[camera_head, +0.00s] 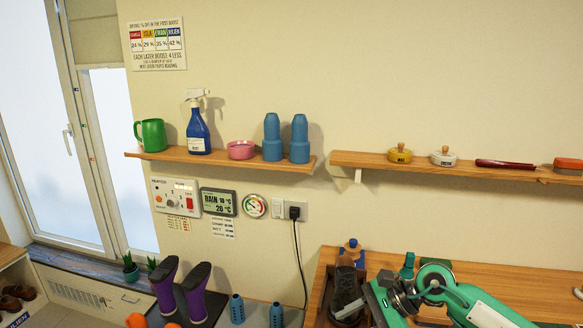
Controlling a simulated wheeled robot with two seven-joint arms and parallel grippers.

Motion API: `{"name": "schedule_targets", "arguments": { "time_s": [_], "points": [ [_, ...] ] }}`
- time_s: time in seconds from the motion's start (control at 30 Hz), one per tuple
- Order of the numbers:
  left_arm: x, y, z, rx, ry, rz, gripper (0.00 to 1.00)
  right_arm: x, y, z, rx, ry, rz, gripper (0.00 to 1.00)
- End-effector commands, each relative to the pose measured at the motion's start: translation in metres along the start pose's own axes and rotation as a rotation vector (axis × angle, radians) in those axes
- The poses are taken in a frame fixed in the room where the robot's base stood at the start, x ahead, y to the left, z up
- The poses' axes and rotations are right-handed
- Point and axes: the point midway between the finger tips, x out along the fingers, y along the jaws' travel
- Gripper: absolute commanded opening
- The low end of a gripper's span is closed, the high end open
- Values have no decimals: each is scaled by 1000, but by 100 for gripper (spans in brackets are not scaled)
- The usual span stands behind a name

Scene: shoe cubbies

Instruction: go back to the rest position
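A green and grey jointed arm, which appears to be my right arm, reaches in from the lower right over the wooden bench (500,276). My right gripper (398,300) seems to be at its grey end, beside a dark upright item (346,290). Its fingers cannot be made out, so I cannot tell whether it is open or holds anything. My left gripper is not in view.
A wall shelf (215,161) holds a green jug (151,135), a blue spray bottle (198,130), a pink bowl (241,149) and blue items. A second shelf (370,159) holds tins and brushes. Purple boots (196,290) stand lower left. A black cord (299,255) hangs from a socket.

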Motion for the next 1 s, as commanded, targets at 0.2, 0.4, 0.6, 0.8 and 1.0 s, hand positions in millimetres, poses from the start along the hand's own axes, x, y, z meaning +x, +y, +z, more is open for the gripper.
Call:
{"name": "schedule_targets", "arguments": {
  "time_s": [0.2,0.4,0.6,0.8,1.0],
  "points": [
    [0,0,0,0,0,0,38,28,-5,89,358,-508,-201,42],
    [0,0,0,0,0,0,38,5,-21,123,794,-938,-353,42],
    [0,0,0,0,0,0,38,-29,-29,99,1303,-1324,-489,42],
    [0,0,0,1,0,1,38,-47,-7,32,1861,-1653,-631,42],
    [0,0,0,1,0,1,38,-37,59,-46,-2350,1830,783,42]
  ]
}}
